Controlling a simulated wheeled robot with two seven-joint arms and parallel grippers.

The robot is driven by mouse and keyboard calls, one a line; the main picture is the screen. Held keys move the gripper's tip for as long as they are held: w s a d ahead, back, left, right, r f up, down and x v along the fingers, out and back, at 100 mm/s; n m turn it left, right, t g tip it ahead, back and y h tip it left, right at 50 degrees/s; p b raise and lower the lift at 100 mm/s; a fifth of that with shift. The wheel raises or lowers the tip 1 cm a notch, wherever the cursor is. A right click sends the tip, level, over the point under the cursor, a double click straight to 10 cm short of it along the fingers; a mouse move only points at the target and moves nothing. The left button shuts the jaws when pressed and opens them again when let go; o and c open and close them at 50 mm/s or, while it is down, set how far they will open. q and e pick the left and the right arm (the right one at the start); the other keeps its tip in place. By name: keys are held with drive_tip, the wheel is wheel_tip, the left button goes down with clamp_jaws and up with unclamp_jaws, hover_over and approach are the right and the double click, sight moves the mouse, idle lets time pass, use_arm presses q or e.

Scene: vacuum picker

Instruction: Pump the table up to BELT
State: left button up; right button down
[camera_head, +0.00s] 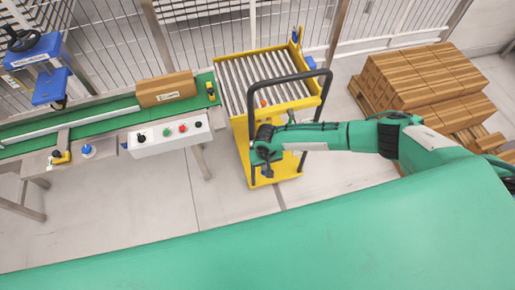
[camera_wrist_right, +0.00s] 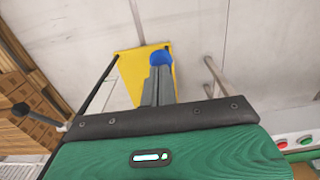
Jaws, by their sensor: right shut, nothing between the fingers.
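The yellow lift table (camera_head: 240,130) has a grey roller top (camera_head: 262,82) and a black push handle (camera_head: 288,77). Its roller top stands close to the right end of the green conveyor belt (camera_head: 110,118). A blue pedal (camera_wrist_right: 160,58) shows beyond my fingertips in the right wrist view, over the yellow base (camera_wrist_right: 130,65). My right gripper (camera_head: 260,166) is shut and empty, pointing down beside the handle; it also shows in the right wrist view (camera_wrist_right: 160,72). I cannot tell whether the fingertips touch the pedal. My left gripper is out of view.
A cardboard box (camera_head: 166,89) lies on the belt near its right end. A white control box (camera_head: 168,134) with buttons is on the conveyor's front. Stacked cartons (camera_head: 425,80) stand on a pallet at the right. Floor is clear in front of the conveyor.

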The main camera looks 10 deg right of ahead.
drive_tip(key=shift+s+a+f, duration=0.1)
drive_tip(key=shift+a+f, duration=0.05)
drive_tip(key=shift+f, duration=0.25)
drive_tip(key=shift+s+f+b, duration=0.2)
drive_tip(key=shift+f+b, duration=0.2)
drive_tip(key=shift+f, duration=0.3)
drive_tip(key=shift+s+f+b, duration=0.15)
drive_tip(key=shift+f+b, duration=0.2)
drive_tip(key=shift+f, duration=0.35)
